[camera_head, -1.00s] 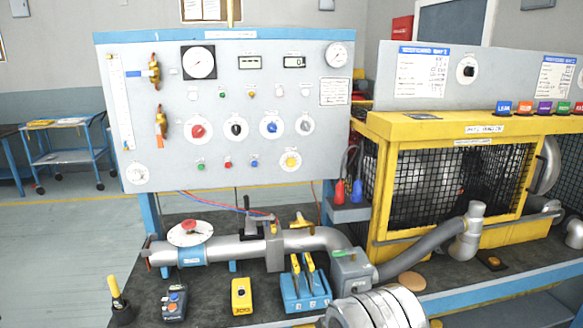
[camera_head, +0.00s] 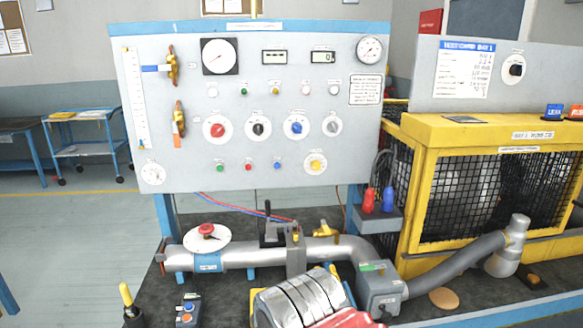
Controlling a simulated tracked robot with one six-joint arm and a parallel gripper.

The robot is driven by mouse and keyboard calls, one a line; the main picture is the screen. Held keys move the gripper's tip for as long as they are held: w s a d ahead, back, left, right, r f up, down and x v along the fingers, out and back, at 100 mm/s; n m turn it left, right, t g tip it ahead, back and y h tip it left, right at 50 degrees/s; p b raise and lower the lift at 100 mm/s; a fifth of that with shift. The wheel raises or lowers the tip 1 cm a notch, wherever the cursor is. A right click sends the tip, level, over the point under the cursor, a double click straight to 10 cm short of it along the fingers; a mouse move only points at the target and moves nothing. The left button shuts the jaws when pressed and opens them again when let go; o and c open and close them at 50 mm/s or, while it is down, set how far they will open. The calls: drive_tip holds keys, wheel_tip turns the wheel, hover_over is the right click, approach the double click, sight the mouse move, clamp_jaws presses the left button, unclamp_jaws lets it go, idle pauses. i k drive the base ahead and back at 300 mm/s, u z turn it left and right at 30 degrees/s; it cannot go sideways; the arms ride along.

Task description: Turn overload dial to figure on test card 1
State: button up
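The grey control panel (camera_head: 235,180) carries a row of round dials with a red knob (camera_head: 217,130), black knob (camera_head: 258,129), blue knob (camera_head: 296,127) and grey knob (camera_head: 333,126). A yellow-knobbed dial (camera_head: 316,165) sits below them, and a small white dial (camera_head: 152,174) at lower left. Their labels are too small to read, so I cannot tell which is the overload dial. A blue-headed card (camera_head: 463,68), apparently test card 1, hangs on the right panel beside a black-knobbed dial (camera_head: 515,68). Its figures are unreadable. A silver ribbed part of my arm shows at the bottom; my gripper's fingers are not visible.
A pipe (camera_head: 240,256) with a red-knobbed valve (camera_head: 207,232) crosses the bench below the panel. A grey box (camera_head: 380,290) and a yellow mesh cage (camera_head: 480,190) stand to the right. A blue trolley (camera_head: 85,135) stands at the back left, with bare floor before it.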

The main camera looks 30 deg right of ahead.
sight(315, 165)
drive_tip(key=u, duration=0.2)
drive_tip(key=i, duration=1.1)
drive_tip(key=z, duration=0.45)
